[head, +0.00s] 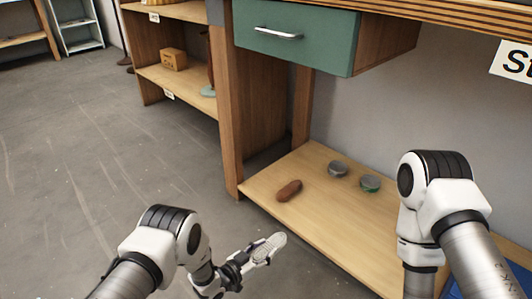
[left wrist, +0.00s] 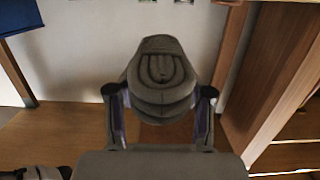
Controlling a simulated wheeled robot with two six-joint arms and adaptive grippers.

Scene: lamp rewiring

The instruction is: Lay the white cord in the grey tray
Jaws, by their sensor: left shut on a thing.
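My left gripper (head: 250,262) is shut on the white cord (head: 269,247), a flattened coiled bundle, held out over the floor in front of the lower wooden shelf. In the left wrist view the cord (left wrist: 163,72) shows grey in shadow, with a finger of my left gripper (left wrist: 162,100) on each side. My right arm stands at the right of the head view; its gripper is not in view. I see no grey tray in either view.
The low wooden shelf (head: 310,234) holds a brown oblong thing (head: 289,190) and two round tins (head: 337,169) (head: 370,183). A green drawer (head: 295,34) hangs above. A wooden post (head: 230,130) stands at its left. Something blue (head: 518,276) shows at lower right. The floor at left is clear.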

